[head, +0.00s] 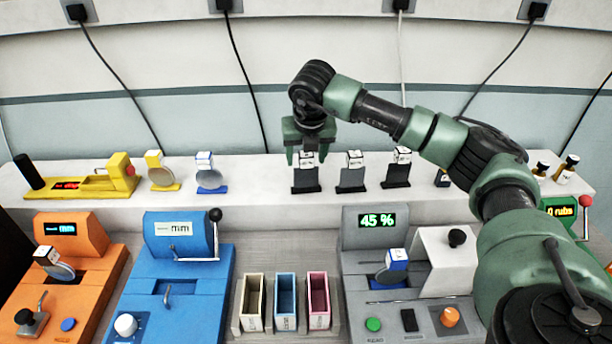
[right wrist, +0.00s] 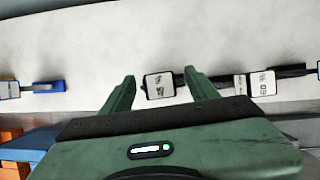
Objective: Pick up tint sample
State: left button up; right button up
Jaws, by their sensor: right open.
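Several tint samples, dark plates with white labelled tops, stand in a row on the white shelf. The left one (head: 306,180) is under my right gripper (head: 308,152). The middle one (head: 351,180) and the right one (head: 397,175) stand apart from it. My right gripper is open, pointing down, with its fingers on either side of the left sample's white top. In the right wrist view that white top (right wrist: 159,86) lies between the fingertips of the gripper (right wrist: 160,84), nearer the left finger, with a gap on the right. My left gripper is not in view.
A grey machine (head: 375,222) reading 45 % holds a blue sample (head: 396,262). Orange (head: 70,235) and blue (head: 178,235) machines stand at left. Three coloured bins (head: 285,300) are between. Yellow (head: 160,172) and blue (head: 210,178) holders stand on the shelf (head: 265,198).

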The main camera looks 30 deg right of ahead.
jog(key=shift+f, duration=0.1)
grip_shut()
dwell(0.3)
